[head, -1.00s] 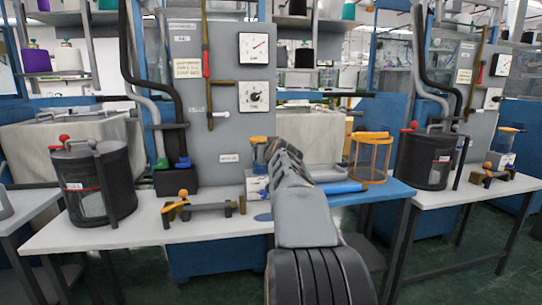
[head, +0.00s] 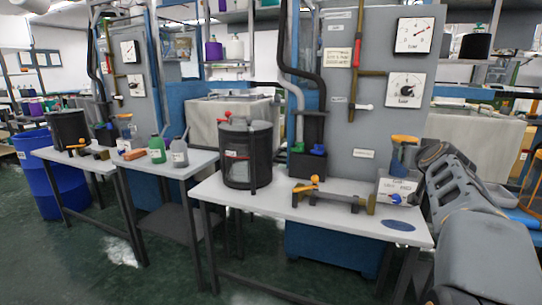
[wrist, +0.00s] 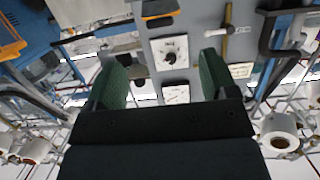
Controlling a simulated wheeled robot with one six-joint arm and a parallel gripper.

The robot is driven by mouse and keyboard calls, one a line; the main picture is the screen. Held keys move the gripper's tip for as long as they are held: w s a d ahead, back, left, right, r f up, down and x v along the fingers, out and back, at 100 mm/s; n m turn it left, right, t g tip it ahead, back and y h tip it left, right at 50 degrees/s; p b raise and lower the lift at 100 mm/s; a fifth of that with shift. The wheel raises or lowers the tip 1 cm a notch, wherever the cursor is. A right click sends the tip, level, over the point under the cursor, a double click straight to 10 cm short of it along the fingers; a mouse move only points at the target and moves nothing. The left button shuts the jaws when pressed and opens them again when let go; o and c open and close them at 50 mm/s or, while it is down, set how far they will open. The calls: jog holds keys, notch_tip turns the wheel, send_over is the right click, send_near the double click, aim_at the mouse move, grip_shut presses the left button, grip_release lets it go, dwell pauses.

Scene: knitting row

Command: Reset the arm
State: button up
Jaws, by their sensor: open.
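My arm (head: 468,205) reaches in from the lower right of the head view and ends beside the grey panel, over the right end of the front table. My gripper's jaws cannot be made out there. In the wrist view my gripper (wrist: 163,72) is open, its two green-padded fingers wide apart with nothing between them. Beyond the fingers the wrist view shows the grey panel with a dial gauge (wrist: 170,52).
The front white table (head: 270,205) holds a black canister (head: 246,155), a brass valve fitting (head: 335,197) and a blue-topped device (head: 403,155). A second table with a green bottle (head: 156,149) and a blue barrel (head: 48,175) stand left. Green floor is clear in front.

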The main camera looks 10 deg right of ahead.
jog(key=s+a+r+n+g+y+p, duration=0.2)
jog(key=a+r+y+p, duration=0.15)
jog(key=a+p, duration=0.75)
jog(key=s+a+r+n+g+y+p, duration=0.2)
jog(key=a+r+y+p, duration=0.15)
jog(key=a+p, duration=0.75)
jog(key=s+a+r+n+g+p, duration=0.1)
jog(key=s+a+g+p, duration=0.2)
jog(key=s+a+p, duration=0.2)
jog(key=s+a+r+n+g+p, duration=0.1)
jog(key=s+a+r+g+p, duration=0.1)
jog(key=s+a+p, duration=0.3)
jog(key=s+p, duration=0.4)
jog(key=p, duration=0.2)
jog(key=shift+s+g+y, duration=0.25)
jog(key=shift+g+y, duration=0.05)
jog(key=shift+g, duration=0.1)
